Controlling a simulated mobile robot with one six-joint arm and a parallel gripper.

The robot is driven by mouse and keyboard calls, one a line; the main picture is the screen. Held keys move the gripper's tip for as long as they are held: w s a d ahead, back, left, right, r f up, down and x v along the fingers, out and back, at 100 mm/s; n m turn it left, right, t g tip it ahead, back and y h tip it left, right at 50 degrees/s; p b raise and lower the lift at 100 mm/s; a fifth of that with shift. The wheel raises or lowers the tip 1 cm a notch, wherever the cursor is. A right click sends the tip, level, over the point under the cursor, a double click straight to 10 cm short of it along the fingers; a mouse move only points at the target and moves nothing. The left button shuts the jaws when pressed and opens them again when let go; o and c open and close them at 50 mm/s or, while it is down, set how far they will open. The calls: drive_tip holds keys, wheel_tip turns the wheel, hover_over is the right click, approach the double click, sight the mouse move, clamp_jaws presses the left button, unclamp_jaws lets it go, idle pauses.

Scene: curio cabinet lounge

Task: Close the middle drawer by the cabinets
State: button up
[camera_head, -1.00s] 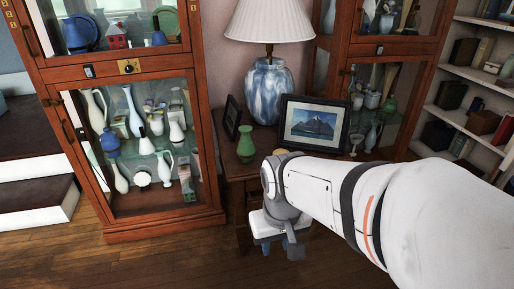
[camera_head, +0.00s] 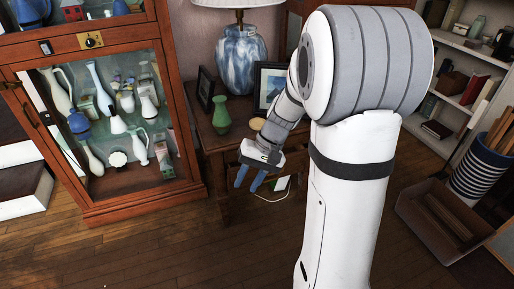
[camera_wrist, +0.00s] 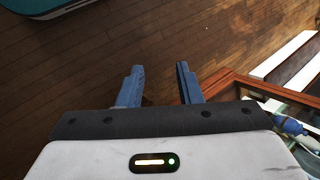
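A dark wooden side table (camera_head: 206,138) stands between the cabinets. Its front is largely hidden behind my arm and gripper, so I cannot tell how far any drawer in it stands out. The left cabinet (camera_head: 178,114) has a narrow wooden front with a brass lock plate (camera_head: 91,40) between its glass sections; it looks flush. My gripper (camera_head: 248,182) points down in front of the side table, blue fingers apart and empty. In the wrist view the fingers (camera_wrist: 158,70) have a clear gap over wooden floor, with no drawer between them.
A green vase (camera_head: 221,116), a blue-white lamp (camera_head: 241,59) and a picture frame (camera_head: 268,82) stand on the side table. A striped bin (camera_head: 477,172) and a brown tray (camera_head: 420,222) are at right. Floor (camera_head: 150,240) at front left is clear.

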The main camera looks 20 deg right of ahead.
drive_tip(key=w+d+f+m+t+y, duration=0.5)
drive_tip(key=w+d+f+t+y, duration=0.2)
drive_tip(key=w+d+f, duration=0.85)
drive_tip(key=w+d+f+m+t, duration=0.25)
drive_tip(key=d+f+t, duration=0.25)
drive_tip(key=d+f, duration=0.35)
drive_tip(key=shift+h, duration=0.3)
drive_tip(key=b+x, duration=0.1)
drive_tip(key=x, duration=0.4)
drive_tip(key=b+x, duration=0.1)
drive_tip(key=x, duration=0.1)
drive_tip(key=shift+s+a+f+b, duration=0.1)
drive_tip(key=shift+a+f+b, duration=0.25)
drive_tip(key=shift+a, duration=0.05)
clamp_jaws()
